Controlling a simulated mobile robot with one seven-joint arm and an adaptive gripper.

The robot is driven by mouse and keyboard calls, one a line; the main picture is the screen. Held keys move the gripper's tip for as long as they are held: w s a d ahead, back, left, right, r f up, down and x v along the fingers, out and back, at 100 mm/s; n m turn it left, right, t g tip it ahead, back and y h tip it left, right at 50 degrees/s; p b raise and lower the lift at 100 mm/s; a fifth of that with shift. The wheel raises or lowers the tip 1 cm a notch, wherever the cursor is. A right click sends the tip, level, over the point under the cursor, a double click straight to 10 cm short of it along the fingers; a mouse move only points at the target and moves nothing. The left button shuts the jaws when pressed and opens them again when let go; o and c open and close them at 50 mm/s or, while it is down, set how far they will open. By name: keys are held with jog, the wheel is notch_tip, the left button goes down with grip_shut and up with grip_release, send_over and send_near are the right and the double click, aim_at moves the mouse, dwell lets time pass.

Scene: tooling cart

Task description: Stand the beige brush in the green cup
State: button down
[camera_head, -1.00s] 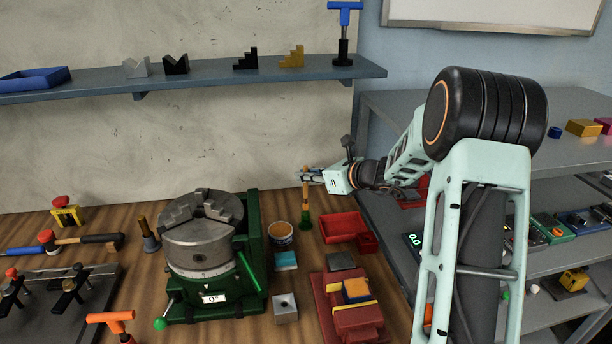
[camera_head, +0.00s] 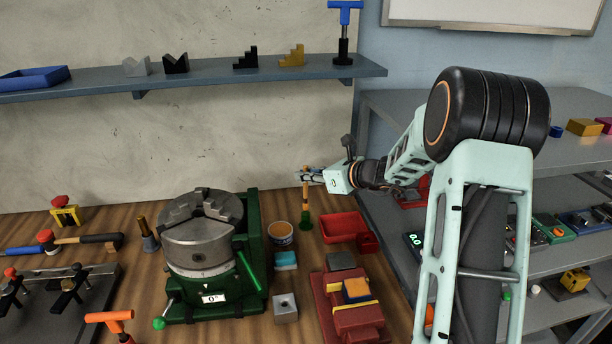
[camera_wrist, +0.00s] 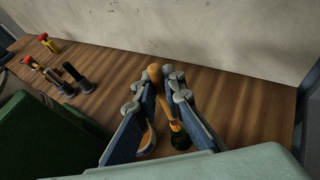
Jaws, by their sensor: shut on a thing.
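A small green piece (camera_head: 306,223) is at the brush's lower end and shows dark green in the wrist view (camera_wrist: 181,141). I cannot tell whether this is the green cup or the brush's own head, nor whether it touches the table. No other green cup is clear.
A patterned bowl (camera_head: 281,238) stands just left of the brush. A red tray (camera_head: 342,238) lies to its right. The green-based chuck (camera_head: 203,245) stands at the left. The wall is close behind.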

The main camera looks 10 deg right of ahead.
aim_at(306, 198)
jog(key=shift+f+b, duration=2.8)
jog(key=shift+f, duration=0.1)
dwell(2.5)
dwell(0.3)
jog(key=c, duration=1.5)
grip_release()
jog(key=shift+c, duration=0.2)
jog(key=shift+r+p, duration=2.15)
jog(key=shift+r, duration=0.85)
